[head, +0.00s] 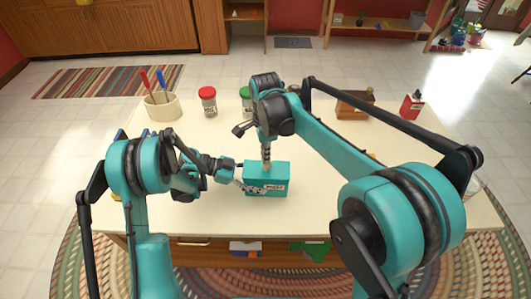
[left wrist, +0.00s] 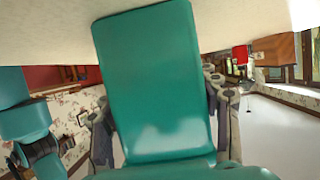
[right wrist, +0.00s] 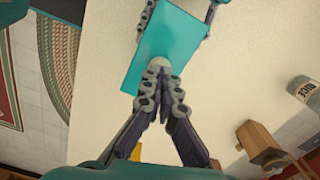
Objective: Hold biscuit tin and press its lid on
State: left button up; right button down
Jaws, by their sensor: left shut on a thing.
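The teal biscuit tin (head: 268,185) stands on the pale table near its front edge, with a label on its front. My left gripper (head: 241,182) is shut on it from the left. In the left wrist view the tin (left wrist: 155,80) fills the middle, with a finger along each side. My right gripper (head: 266,158) is above the tin, fingers pointing down and closed together. In the right wrist view its fingertips (right wrist: 160,82) are at a pale round knob (right wrist: 157,64) on the teal top (right wrist: 175,45). I cannot tell whether the lid is fully seated.
A beige pen cup (head: 162,106), a red-lidded jar (head: 208,101) and a green-lidded jar (head: 246,99) stand at the back left. A wooden box (head: 354,105) and a red item (head: 411,106) are at the back right.

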jog(key=shift+f, duration=0.25)
jog(key=shift+r, duration=0.1)
jog(key=shift+r, duration=2.95)
pick_arm(q)
jog(key=o, duration=1.2)
